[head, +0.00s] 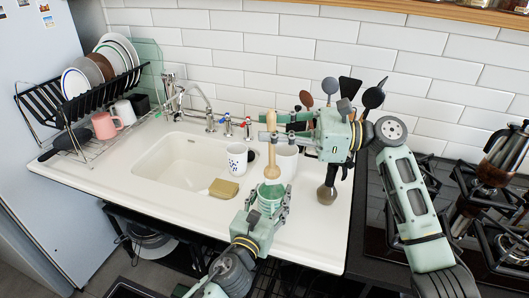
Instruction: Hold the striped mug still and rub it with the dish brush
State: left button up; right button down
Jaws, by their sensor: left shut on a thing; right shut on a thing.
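The striped mug (271,197), green with pale bands, is upright at the front right of the white sink top. My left gripper (270,204) is shut on it, with a finger on each side. The dish brush (271,150) has a pale wooden handle and hangs upright, head down. My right gripper (274,137) comes in from the right and is shut on the handle.
A spotted white mug (237,158) and a yellowish sponge (223,188) stand by the sink basin (180,158). A white container (287,163) is just behind the brush. A brown-based object (327,192) stands to the right. The dish rack (85,100) is at left, the gas hob (460,200) at right.

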pick_arm(q)
jog(key=o, duration=1.5)
jog(key=v, duration=1.2)
jog(key=shift+s, duration=0.15)
pick_arm(e)
jog(key=shift+a+f, duration=0.1)
